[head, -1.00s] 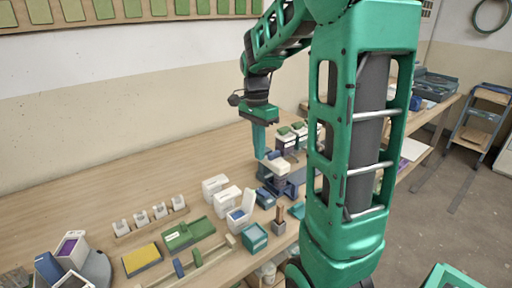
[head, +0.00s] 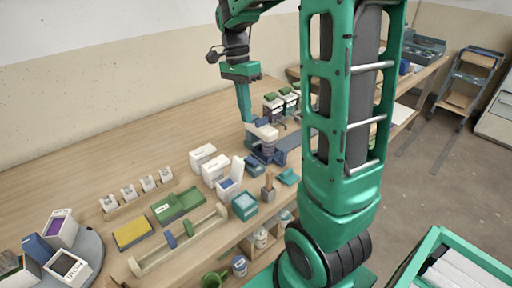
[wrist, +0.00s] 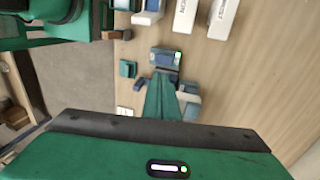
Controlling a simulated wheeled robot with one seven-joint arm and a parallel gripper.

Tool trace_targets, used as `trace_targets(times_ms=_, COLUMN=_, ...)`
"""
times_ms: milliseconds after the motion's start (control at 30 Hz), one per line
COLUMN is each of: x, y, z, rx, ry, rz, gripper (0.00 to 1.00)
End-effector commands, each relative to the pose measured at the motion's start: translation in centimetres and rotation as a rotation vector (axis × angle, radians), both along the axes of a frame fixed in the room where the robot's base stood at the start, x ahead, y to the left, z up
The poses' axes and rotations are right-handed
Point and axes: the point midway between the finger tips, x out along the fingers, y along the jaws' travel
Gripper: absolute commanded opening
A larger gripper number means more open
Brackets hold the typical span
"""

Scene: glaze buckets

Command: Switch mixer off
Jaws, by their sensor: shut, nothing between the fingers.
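The mixer has a cream head (head: 263,131) over a blue stand, on the bench near its front edge. A small dark blue box (head: 254,162) stands low beside it. In the wrist view a blue box (wrist: 164,57) carries a dark panel and a lit green spot. The cream part (wrist: 188,97) shows to the right of my fingers there. My gripper (head: 246,120) points down beside the mixer head, its fingers shut and empty. In the wrist view my gripper (wrist: 161,82) partly covers the mixer, so I cannot tell whether it touches.
White boxes (head: 203,156), an open white container (head: 230,178) and a teal box (head: 244,205) stand left of the mixer. Buckets with green lids (head: 273,101) stand behind it. A wooden holder (head: 268,188) is in front.

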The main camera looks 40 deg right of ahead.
Motion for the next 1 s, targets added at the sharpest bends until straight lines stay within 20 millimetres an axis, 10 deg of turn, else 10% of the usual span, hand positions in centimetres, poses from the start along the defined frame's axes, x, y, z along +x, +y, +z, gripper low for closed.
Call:
trace_targets(times_ms=467, x=0.0, y=0.4, z=-0.7, rx=0.000, ry=0.005, rz=0.007, gripper=0.00)
trace_targets(times_ms=1000, x=-1.9, y=0.4, z=-9.8, rx=0.001, ry=0.008, rz=0.007, gripper=0.00)
